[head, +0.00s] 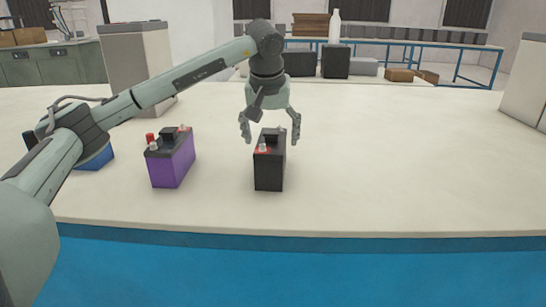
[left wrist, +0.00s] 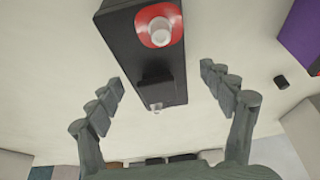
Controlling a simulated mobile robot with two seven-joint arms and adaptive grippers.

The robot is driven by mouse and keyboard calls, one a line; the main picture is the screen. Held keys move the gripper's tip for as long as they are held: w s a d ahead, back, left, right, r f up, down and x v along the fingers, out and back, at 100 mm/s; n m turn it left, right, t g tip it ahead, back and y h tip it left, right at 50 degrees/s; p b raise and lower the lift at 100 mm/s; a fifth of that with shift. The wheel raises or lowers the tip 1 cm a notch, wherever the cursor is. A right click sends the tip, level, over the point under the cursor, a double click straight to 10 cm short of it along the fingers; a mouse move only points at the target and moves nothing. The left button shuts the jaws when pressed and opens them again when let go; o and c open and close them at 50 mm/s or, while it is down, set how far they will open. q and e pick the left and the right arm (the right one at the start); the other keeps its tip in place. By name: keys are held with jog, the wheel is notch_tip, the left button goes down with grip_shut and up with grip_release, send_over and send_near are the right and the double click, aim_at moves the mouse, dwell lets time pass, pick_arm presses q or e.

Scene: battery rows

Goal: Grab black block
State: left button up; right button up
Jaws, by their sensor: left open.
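The black block (head: 269,170) is a black battery with a red-ringed terminal on top, upright on the white table near its front edge. It also shows in the left wrist view (left wrist: 145,45), seen from above. My left gripper (head: 270,137) is open above and just behind the block's top, pointing down. In the left wrist view the two fingers (left wrist: 165,90) stand apart on either side of the block's near end, with gaps showing on both sides. My right gripper is not in view.
A purple battery (head: 171,160) stands left of the black block, and a blue one (head: 97,161) is partly hidden behind my arm. The white table (head: 400,170) is clear to the right.

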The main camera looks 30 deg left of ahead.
pick_arm(q)
jog(key=x, duration=0.3)
jog(key=shift+w+f, duration=0.15)
grip_shut()
jog(key=shift+w+r, duration=0.1)
jog(key=shift+r, duration=0.15)
dwell(0.3)
